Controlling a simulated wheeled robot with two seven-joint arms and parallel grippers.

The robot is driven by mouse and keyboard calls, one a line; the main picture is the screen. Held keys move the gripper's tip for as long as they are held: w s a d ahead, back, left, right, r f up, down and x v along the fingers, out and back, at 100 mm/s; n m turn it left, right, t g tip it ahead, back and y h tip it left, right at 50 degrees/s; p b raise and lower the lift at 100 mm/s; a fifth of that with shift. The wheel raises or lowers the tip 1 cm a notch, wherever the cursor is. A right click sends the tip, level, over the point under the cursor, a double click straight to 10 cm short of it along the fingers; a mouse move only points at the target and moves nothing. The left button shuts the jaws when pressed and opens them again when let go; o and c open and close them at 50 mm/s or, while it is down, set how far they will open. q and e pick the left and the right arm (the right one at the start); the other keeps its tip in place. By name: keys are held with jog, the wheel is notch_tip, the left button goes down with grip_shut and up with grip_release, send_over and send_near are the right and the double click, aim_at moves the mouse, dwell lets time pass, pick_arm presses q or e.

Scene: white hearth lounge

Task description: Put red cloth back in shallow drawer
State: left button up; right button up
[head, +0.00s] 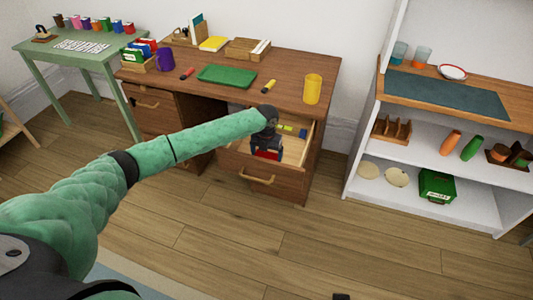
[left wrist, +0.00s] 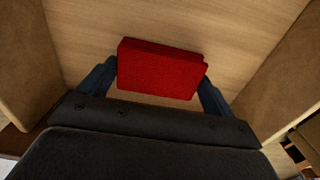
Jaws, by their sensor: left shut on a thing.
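The shallow drawer (head: 236,165) of the brown desk is pulled open, on the desk's right side. My left gripper (head: 266,146) points down into the drawer and is shut on the red cloth (head: 268,155). In the left wrist view the folded red cloth (left wrist: 160,70) sits between the two fingers, over the pale drawer floor (left wrist: 225,28). Drawer walls show on both sides. I cannot tell whether the cloth touches the floor.
Small yellow and blue things (head: 289,129) lie at the back of the drawer. The desk top (head: 225,98) above holds a green tray (head: 227,76), a yellow cup (head: 313,88) and markers. A white shelf (head: 362,150) stands to the right. The floor in front is clear.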

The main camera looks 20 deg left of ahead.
aim_at(267, 155)
pick_arm(q)
jog(key=o, duration=0.6)
pick_arm(e)
jog(key=shift+f, duration=0.2)
pick_arm(q)
jog(key=shift+r+b, duration=0.6)
jog(key=shift+r, duration=5.5)
pick_arm(e)
jog(key=shift+w+a+f+y, duration=0.15)
jog(key=shift+a+f+y, duration=0.15)
jog(key=shift+a+f, duration=0.5)
jog(key=shift+w+r, duration=0.1)
jog(key=shift+w, duration=0.05)
